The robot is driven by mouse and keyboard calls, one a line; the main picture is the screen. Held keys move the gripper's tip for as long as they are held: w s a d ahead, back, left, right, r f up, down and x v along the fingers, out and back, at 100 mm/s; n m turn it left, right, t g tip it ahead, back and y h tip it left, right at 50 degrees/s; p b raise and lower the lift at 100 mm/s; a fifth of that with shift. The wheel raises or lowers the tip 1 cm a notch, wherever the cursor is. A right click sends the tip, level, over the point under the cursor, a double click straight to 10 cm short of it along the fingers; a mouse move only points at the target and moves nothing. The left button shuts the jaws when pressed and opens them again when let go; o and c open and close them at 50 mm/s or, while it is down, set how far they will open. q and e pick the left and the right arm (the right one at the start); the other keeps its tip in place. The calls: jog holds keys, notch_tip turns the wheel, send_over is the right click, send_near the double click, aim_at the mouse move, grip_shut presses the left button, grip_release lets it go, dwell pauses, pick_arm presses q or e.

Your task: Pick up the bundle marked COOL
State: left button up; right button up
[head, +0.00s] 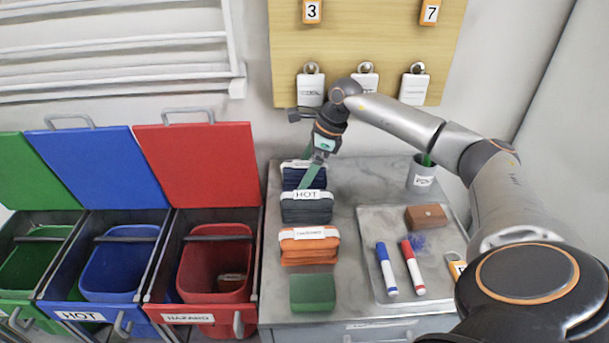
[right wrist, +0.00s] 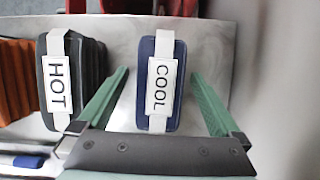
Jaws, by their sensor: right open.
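The bundle marked COOL (right wrist: 156,112) is dark blue with a white band and label, and it shows in the right wrist view between my open fingers. In the head view the blue bundle (head: 291,181) is at the back of the row on the grey counter, partly hidden by my right gripper (head: 315,174). In the right wrist view my right gripper (right wrist: 160,112) is open, with one green finger on each side of the COOL bundle and visible gaps to it. My left gripper is not in view.
The grey HOT bundle (head: 306,208) stands just in front, close to one finger. An orange bundle (head: 309,248) and a green block (head: 312,293) follow. A tray (head: 375,290) with markers lies right. Lidded bins, including a red one (head: 200,318), stand left.

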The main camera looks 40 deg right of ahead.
jog(key=shift+c, duration=0.2)
jog(key=c, duration=1.5)
